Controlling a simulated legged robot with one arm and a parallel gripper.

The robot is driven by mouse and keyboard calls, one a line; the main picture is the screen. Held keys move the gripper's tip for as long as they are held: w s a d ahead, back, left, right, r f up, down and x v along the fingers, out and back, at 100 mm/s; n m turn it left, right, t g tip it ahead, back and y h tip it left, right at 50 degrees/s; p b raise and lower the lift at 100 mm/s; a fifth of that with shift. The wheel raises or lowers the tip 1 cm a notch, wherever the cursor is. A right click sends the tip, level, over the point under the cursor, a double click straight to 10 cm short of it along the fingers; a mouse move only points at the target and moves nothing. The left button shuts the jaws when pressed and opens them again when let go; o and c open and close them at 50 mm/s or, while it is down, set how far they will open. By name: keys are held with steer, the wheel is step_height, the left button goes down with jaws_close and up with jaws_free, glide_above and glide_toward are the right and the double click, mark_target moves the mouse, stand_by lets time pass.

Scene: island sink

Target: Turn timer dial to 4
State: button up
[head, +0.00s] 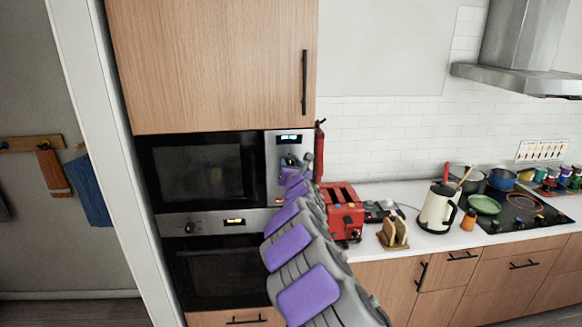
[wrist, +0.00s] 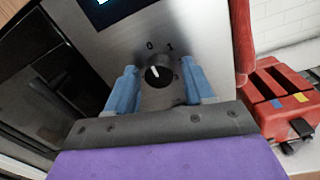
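The timer dial (wrist: 160,77) is a round black knob with a white pointer mark, on the microwave's steel control panel (wrist: 205,40). The mark points up and slightly left, towards the printed 0; a 1 is printed to its right. Other numbers are too dark or hidden to read. My gripper (wrist: 159,68) is open, with one blue finger left and one right of the dial. Gaps show between both fingers and the knob.
A red upright object (head: 319,150) stands close to the panel's right side. A red toaster (head: 340,212) is on the counter, lower right. An oven (head: 220,268) is below the microwave.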

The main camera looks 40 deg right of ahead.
steer(key=c, duration=0.9)
steer(key=shift+o, duration=0.2)
steer(key=shift+f+m+b, duration=0.1)
steer(key=shift+m+b, duration=0.2)
steer(key=shift+b, duration=0.1)
steer(key=n+b, duration=0.3)
steer(key=n, duration=0.7)
steer(key=n+b, duration=0.2)
steer(key=n, duration=0.9)
steer(key=n+g+h+b, duration=0.1)
steer(key=n+b, duration=0.2)
steer(key=n, duration=0.8)
steer(key=shift+w+a+f+b, duration=0.1)
steer(key=shift+a+f+b, duration=0.2)
steer(key=shift+a+f, duration=0.05)
